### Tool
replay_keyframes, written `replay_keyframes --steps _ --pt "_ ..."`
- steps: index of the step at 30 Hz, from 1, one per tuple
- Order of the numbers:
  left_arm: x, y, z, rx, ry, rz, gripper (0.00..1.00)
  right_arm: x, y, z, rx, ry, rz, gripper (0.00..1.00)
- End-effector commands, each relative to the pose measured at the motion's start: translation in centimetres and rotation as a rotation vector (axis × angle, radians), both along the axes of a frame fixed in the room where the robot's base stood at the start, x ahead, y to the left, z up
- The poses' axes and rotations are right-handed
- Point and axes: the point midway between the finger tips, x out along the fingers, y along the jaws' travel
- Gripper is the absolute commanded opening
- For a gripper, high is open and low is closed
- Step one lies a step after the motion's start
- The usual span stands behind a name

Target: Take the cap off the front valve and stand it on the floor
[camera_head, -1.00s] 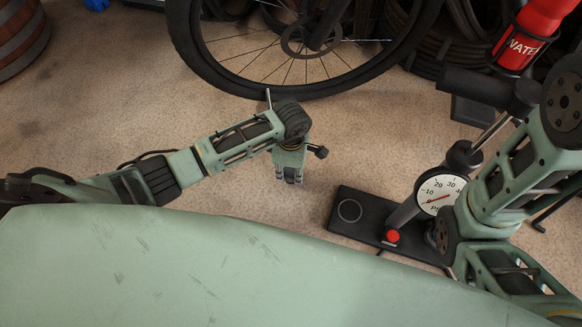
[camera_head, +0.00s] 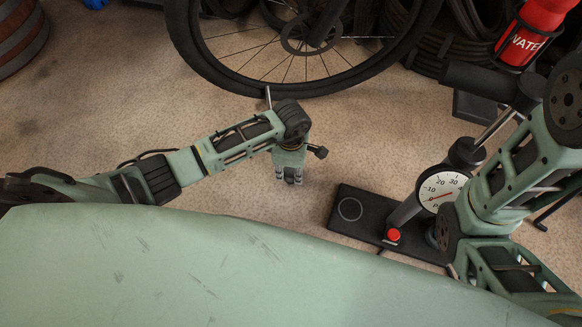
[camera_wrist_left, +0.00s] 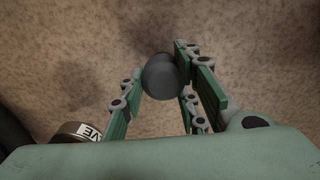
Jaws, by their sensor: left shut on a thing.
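My left gripper (camera_head: 289,181) points down at the floor in the head view, in front of the bicycle wheel (camera_head: 345,88). In the left wrist view (camera_wrist_left: 165,90) its fingers are shut on a dark, rounded thing that I take to be the cap (camera_wrist_left: 163,76). Only floor shows around the cap there. In the head view the cap is hidden by the gripper, and its height above the floor is hard to tell. I cannot make out the front valve for certain. My right arm is at the right; its gripper is not in view.
A floor pump with a round gauge (camera_head: 438,191) and a black base (camera_head: 354,203) stands right of my left gripper. A red bottle (camera_head: 538,28) is at upper right. A dark round thing with a white label (camera_wrist_left: 87,133) sits lower left in the wrist view. Floor (camera_head: 120,110) at left is clear.

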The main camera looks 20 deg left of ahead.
Motion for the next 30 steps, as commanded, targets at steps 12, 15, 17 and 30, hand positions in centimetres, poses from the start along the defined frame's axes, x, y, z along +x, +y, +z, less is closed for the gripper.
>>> replay_keyframes --steps 12,15,17,30 --pt "0.0 0.0 -0.3 0.000 0.000 0.001 0.52 0.0 0.0 -0.2 0.000 0.001 0.000 0.40" --pt "0.0 0.0 -0.3 0.000 0.000 0.001 0.52 0.0 0.0 -0.2 0.000 0.001 0.000 0.40" --pt "0.0 0.0 -0.3 0.000 0.000 0.001 0.52 0.0 0.0 -0.2 0.000 0.001 0.000 0.40" --pt "0.2 0.1 4.5 0.000 -0.005 -0.001 0.52 0.2 0.0 -0.2 0.001 0.004 0.000 0.40"
